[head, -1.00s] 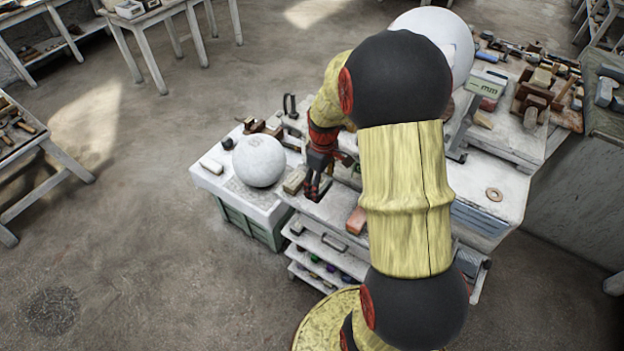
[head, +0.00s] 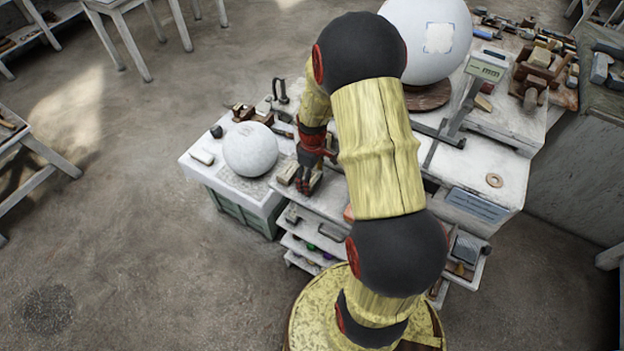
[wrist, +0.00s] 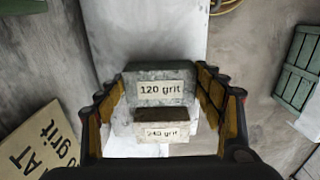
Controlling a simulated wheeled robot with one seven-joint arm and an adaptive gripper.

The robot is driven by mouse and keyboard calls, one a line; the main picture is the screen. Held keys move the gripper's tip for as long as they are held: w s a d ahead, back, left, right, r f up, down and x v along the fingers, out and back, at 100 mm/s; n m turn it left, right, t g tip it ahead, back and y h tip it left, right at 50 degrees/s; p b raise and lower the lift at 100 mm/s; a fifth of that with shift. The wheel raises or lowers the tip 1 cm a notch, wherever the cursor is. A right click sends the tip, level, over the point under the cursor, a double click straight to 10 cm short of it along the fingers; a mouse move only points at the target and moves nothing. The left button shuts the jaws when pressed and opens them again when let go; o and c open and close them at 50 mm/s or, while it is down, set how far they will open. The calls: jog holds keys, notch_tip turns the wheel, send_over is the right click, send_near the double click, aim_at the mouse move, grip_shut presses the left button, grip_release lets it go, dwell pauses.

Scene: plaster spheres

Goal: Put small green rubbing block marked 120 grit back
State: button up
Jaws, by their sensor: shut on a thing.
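My gripper (wrist: 160,95) is shut on a small grey-green block (wrist: 160,70) with a white "120 grit" label, which sits between its two fingers in the wrist view. A brown-topped block (wrist: 160,114) labelled "240 grit" shows just below it in that view; whether they touch is unclear. In the head view my gripper (head: 304,186) points down at the left end of the pale cart top, right of the large white sphere (head: 250,149). A pale block (head: 287,172) lies just left of the fingers. My fingers partly hide the held block there.
A tan board (wrist: 42,150) with partly hidden lettering lies at lower left in the wrist view. A green crate (wrist: 298,70) stands at right. A bigger sphere (head: 425,45) on a turntable and a scale (head: 487,65) stand behind my arm. Open floor lies left.

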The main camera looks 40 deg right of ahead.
jog(key=shift+f, duration=0.35)
jog(key=shift+f, duration=0.2)
jog(key=o, duration=1.4)
jog(key=shift+c, duration=0.2)
